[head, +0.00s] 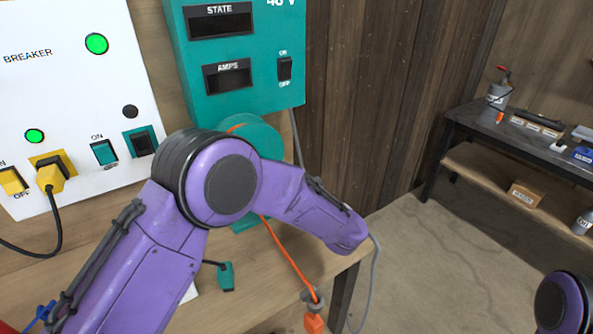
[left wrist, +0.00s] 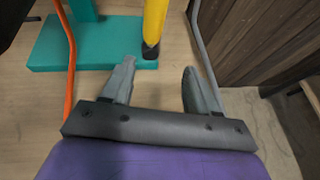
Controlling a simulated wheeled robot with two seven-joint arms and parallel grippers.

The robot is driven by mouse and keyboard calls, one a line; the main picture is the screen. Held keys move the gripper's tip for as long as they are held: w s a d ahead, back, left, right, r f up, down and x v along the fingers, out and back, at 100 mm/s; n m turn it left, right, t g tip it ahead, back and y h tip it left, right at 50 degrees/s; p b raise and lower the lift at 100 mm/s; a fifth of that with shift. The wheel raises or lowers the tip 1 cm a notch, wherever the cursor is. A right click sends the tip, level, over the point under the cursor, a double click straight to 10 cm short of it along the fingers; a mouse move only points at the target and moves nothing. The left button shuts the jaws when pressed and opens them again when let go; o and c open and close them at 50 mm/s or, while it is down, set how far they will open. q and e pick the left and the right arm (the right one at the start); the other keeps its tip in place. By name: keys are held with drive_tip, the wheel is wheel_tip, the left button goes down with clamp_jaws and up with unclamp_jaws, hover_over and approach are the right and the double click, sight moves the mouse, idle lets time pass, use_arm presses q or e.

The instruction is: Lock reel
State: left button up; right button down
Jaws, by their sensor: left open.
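The reel is a teal drum (head: 262,138) with orange cable, standing on the bench below the teal power unit. My left arm hides much of it in the head view. In the left wrist view its teal base plate (left wrist: 55,55) lies on the wooden bench. A yellow lever-like bar (left wrist: 155,18) with a dark end comes down at the base's right edge. My left gripper (left wrist: 158,68) is open and empty, its fingers pointing toward the bar's lower end. I cannot tell whether they touch it. My right gripper is out of view.
An orange cable (head: 286,256) runs from the reel to an orange connector (head: 314,322) at the bench edge. A grey cable (left wrist: 205,55) passes close to my right finger. A white breaker panel (head: 75,90) stands at left, a dark shelf table (head: 515,140) at right. Floor between is clear.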

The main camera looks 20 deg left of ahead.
use_arm(q)
drive_tip(key=w+a+p, duration=0.2)
drive_tip(key=w+a, duration=0.2)
drive_tip(key=w+a+p, duration=0.2)
drive_tip(key=w+a, duration=0.2)
drive_tip(key=shift+a, duration=0.3)
drive_tip(key=shift+s+d+r, duration=0.15)
drive_tip(key=shift+s+r, duration=0.15)
drive_tip(key=shift+s, duration=0.15)
drive_tip(key=shift+c, duration=0.2)
drive_tip(key=shift+w+f, duration=0.15)
clamp_jaws()
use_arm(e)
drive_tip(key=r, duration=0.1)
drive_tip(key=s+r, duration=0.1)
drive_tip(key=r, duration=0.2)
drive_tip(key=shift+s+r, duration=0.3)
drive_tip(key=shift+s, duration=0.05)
